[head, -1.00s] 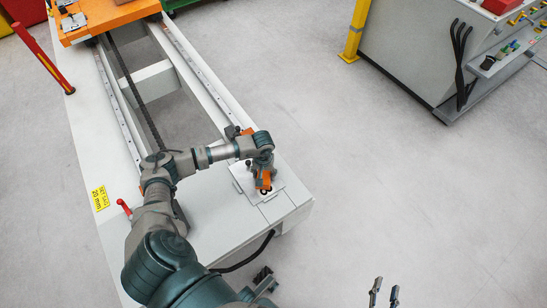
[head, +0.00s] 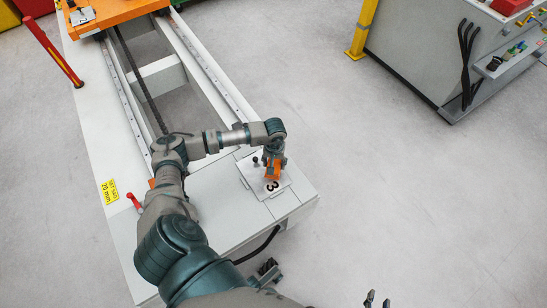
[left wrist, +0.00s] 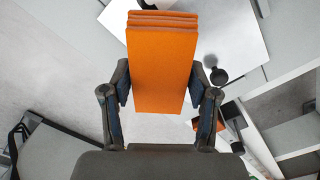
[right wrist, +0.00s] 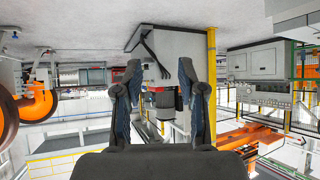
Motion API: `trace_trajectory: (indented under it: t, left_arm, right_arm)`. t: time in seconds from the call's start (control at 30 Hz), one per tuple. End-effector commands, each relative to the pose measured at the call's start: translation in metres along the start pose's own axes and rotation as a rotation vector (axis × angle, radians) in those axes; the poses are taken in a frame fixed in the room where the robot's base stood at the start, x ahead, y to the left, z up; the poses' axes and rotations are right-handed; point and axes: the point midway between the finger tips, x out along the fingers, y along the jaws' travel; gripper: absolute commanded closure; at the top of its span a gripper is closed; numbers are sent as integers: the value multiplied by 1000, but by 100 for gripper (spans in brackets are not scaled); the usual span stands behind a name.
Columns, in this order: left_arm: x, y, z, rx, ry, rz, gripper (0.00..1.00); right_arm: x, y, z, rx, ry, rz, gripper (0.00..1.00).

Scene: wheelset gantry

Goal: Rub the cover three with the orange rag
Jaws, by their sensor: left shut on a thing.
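The cover three (head: 280,189) is a light square plate with a black 3, lying on the near end of the white gantry frame. A dark knob (head: 255,161) stands on it; the knob also shows in the left wrist view (left wrist: 217,76). My left gripper (head: 274,160) is over the cover and shut on the orange rag (head: 273,172), a folded block that fills the space between its fingers in the left wrist view (left wrist: 162,72). I cannot tell whether the rag touches the plate. My right gripper (head: 377,301) is open and empty, low in the head view, away from the frame.
A red handle (head: 134,202) and a yellow label (head: 109,191) are on the frame's left side. Two rails run back to an orange carriage (head: 120,12). A grey cabinet (head: 430,60) stands at the back right. The floor on the right is clear.

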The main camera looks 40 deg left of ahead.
Motion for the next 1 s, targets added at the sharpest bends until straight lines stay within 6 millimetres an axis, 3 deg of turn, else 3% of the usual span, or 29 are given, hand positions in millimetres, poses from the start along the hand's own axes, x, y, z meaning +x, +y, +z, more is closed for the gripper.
trace_trajectory:
  t: [0.7,1.0]
  left_arm:
    - [-31,-2,3,-16,0,0,96]
    - [-35,-2,4,-18,-1,-2,96]
  right_arm:
    - [-29,9,51,2,-316,22,60]
    - [-35,12,61,4,-370,25,60]
